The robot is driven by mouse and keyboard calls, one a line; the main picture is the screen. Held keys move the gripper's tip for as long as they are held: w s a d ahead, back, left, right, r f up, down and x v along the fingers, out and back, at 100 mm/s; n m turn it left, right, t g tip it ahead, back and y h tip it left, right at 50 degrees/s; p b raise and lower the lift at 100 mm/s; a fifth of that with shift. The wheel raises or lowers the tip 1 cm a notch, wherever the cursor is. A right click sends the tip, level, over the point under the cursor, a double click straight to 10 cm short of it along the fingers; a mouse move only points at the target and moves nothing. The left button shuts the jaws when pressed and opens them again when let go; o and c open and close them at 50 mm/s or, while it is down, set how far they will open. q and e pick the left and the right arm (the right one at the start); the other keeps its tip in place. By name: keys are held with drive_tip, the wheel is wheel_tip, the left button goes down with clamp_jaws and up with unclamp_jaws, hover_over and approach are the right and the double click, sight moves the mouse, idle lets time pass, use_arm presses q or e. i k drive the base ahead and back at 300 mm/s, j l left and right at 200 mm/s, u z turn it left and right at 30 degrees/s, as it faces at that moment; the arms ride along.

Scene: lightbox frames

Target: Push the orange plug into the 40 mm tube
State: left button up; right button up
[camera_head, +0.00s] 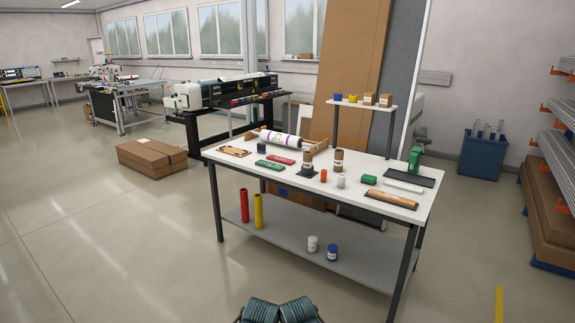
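A small orange-red cylinder (323,176), which looks like the orange plug, stands on the white-topped table (226,158). Behind it stand two short brown cardboard tubes, one at the left (308,159) on a dark square base and one at the right (338,161). Their size marks are too small to read, so I cannot tell which is 40 mm. The plug stands apart from both tubes. No gripper fingers show; only dark teal ribbed parts of mine appear at the bottom edge.
A white cylinder (341,181) and a green cylinder (369,180) are right of the plug. Red (281,160) and green (269,165) flat pieces lie at left, a long roll (280,140) behind. Open floor lies before the table.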

sight(307, 156)
drive_tip(key=i+j+z, duration=0.35)
drive_tip(key=i+j, duration=0.2)
drive_tip(key=i+j+z, duration=0.2)
drive_tip(key=j, duration=0.25)
drive_tip(key=i+j+z, duration=0.2)
drive_tip(key=j, duration=0.2)
